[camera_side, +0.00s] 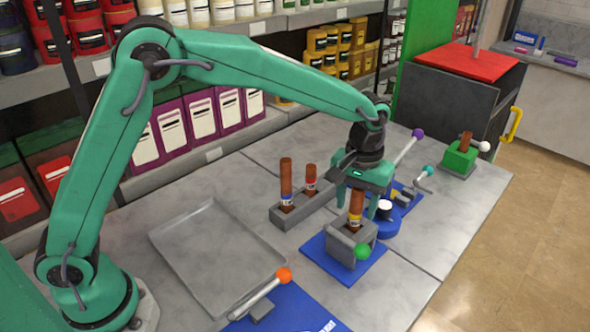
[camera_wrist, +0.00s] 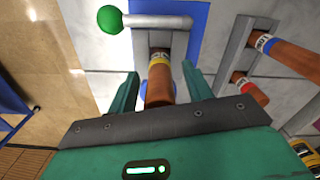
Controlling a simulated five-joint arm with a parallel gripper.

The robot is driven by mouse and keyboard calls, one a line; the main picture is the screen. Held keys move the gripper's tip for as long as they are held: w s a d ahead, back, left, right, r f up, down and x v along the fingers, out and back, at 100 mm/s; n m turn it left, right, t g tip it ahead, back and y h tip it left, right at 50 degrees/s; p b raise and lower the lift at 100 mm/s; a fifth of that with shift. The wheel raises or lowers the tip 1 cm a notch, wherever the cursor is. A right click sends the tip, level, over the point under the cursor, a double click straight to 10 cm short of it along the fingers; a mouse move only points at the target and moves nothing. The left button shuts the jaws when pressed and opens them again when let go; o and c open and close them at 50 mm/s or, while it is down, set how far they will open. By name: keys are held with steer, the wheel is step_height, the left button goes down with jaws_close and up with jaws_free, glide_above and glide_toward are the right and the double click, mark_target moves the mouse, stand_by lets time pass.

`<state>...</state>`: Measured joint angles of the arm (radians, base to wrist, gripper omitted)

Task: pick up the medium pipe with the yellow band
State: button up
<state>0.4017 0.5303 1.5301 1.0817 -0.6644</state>
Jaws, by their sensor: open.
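The medium pipe with the yellow band (camera_side: 356,205) is a brown copper tube standing upright in a grey clamp block (camera_side: 340,245) on a blue base. In the wrist view the pipe (camera_wrist: 160,88) points up between my two fingers, its yellow band partly visible near the block. My green gripper (camera_side: 356,210) is above the block with its fingers open, one on each side of the pipe. In the wrist view my gripper (camera_wrist: 160,90) shows gaps between both fingers and the pipe. The pipe's lower end is hidden in the block.
A grey holder (camera_side: 283,213) left of the block has two more pipes: a tall blue-banded one (camera_side: 286,180) and a short red-banded one (camera_side: 310,178). A green-knobbed lever (camera_side: 362,251) is on the clamp's front. An empty grey tray (camera_side: 215,255) lies at left.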

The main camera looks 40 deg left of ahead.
jaws_close()
steer(key=shift+r, duration=0.15)
steer(key=shift+r, duration=0.55)
step_height(320, 180, up, 3)
steer(key=shift+s+d+r, duration=0.1)
steer(key=shift+d, duration=0.05)
steer(key=s+d+r, duration=0.6)
steer(key=s, duration=0.3)
steer(key=shift+s+d+r, duration=0.15)
steer(key=shift+d+r, duration=0.1)
